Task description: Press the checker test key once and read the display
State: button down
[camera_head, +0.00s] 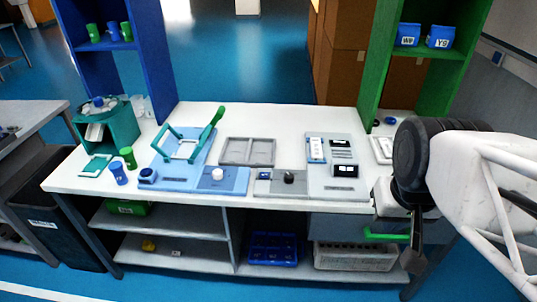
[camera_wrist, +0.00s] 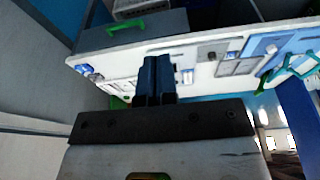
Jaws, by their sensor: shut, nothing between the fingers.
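My gripper (camera_head: 413,262) is shut and empty, hanging in front of the bench's right end, below the top. Its closed fingers (camera_wrist: 156,75) show in the wrist view. I cannot tell for sure which unit is the checker. Labels and readings are too small to read. My gripper is apart from all of them.
A blue fixture (camera_head: 180,160) with a green lever frame, a blue plate with a round white button (camera_head: 218,174) and a grey tray (camera_head: 247,151) stand on the white bench (camera_head: 190,115). Blue and green cups are at left. A drawer with a green handle (camera_head: 387,235) is beside my gripper.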

dwell(0.5)
jog(key=w+a+n+h, duration=0.2)
jog(key=w+n, duration=0.2)
jog(key=w, duration=0.8)
jog(key=n+t+h, duration=0.3)
jog(key=n+h, duration=0.2)
jog(key=n, duration=0.7)
send_over(265, 176)
notch_tip(265, 176, down, 18)
jog(key=shift+f, duration=0.1)
jog(key=shift+f, duration=4.2)
